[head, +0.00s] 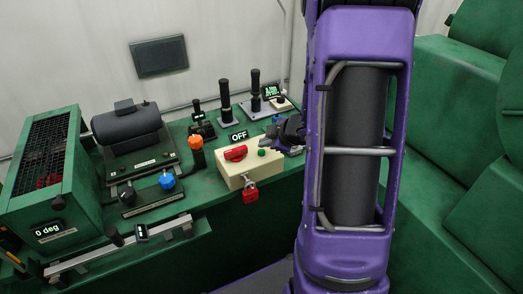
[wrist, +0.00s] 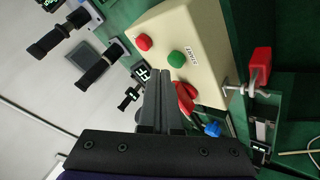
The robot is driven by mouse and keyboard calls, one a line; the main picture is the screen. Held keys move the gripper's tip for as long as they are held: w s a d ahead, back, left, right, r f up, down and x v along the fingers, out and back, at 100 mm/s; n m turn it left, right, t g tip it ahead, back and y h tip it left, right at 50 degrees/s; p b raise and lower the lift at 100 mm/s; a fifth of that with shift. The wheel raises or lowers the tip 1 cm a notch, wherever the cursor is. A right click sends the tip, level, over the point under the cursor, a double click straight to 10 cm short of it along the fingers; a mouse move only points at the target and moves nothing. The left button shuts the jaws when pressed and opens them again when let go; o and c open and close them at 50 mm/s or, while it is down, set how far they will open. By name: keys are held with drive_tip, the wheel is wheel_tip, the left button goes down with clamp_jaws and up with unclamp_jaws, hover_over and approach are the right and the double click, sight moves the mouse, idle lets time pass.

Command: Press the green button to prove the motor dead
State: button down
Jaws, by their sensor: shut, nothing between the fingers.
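The green button (head: 262,153) is on top of a cream box (head: 232,170). In the wrist view the green button (wrist: 176,59) has a small label beside it, and a red button (wrist: 144,42) is to its left. A red handle (head: 235,152) lies on the same face, and a red padlock (head: 251,193) hangs at the box's front. A display (head: 238,135) behind the box reads OFF. My gripper (head: 284,129) is shut and empty at the box's right back side. In the wrist view its fingertips (wrist: 159,73) appear just left of the green button; I cannot tell the gap.
Black upright levers (head: 225,100) stand behind the box. To its left are an orange knob (head: 195,142), a blue knob (head: 167,181) and a dark cylinder (head: 126,125). A green caged housing (head: 45,160) with a "0 deg" display is at far left.

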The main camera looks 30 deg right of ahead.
sight(265, 156)
wheel_tip(265, 156, up, 5)
drive_tip(key=p, duration=0.4)
drive_tip(key=shift+p, duration=0.3)
idle(0.5)
